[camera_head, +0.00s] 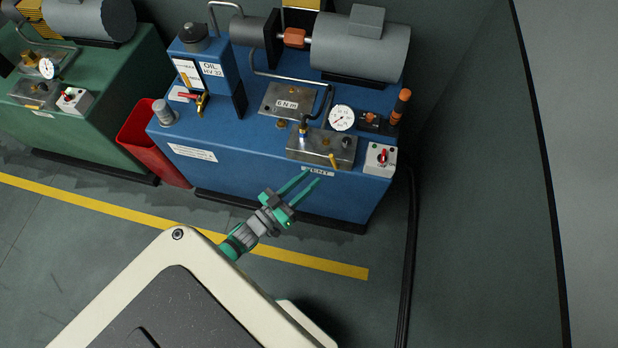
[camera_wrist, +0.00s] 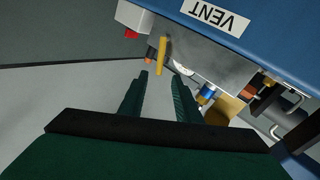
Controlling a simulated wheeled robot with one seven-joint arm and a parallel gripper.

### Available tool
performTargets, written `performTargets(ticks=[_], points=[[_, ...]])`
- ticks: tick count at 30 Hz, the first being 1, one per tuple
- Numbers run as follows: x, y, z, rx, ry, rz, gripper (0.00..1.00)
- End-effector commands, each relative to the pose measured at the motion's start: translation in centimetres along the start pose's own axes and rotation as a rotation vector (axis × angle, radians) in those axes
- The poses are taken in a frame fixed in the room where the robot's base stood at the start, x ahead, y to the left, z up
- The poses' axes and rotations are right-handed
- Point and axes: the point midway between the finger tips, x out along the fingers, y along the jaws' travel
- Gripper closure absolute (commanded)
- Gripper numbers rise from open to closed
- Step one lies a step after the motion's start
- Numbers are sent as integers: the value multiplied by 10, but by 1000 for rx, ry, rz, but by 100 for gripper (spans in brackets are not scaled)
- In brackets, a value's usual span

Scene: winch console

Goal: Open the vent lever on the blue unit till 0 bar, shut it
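The blue unit (camera_head: 230,150) stands in the middle of the head view. Its vent lever (camera_head: 335,160) is a small yellow handle on the front of the grey metal block, above the VENT label (camera_head: 318,172). In the wrist view the yellow lever (camera_wrist: 162,50) is just beyond my fingertips, and the VENT label (camera_wrist: 215,16) appears upside down. The round white gauge (camera_head: 341,118) sits behind the block; its reading is too small to tell. My gripper (camera_head: 305,181) is open and empty, in front of the block and apart from the lever; its fingers also show in the wrist view (camera_wrist: 160,88).
A control box with a red switch (camera_head: 381,160) is at the unit's right front corner, near the lever. An orange-topped handle (camera_head: 400,106) rises behind it. A red bin (camera_head: 152,143) and a green unit (camera_head: 88,122) stand left.

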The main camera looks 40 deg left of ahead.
Motion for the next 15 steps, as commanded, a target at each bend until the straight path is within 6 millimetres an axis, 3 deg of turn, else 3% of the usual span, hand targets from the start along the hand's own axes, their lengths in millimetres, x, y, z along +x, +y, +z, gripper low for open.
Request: performTargets(ticks=[2,5,8,15], points=[[0,0,0,0,0,0,75],[-1,4,1,-17,12,-4,98],[-4,22,4,-92,65,-24,100],[-10,86,0,-445,361,-169,100]])
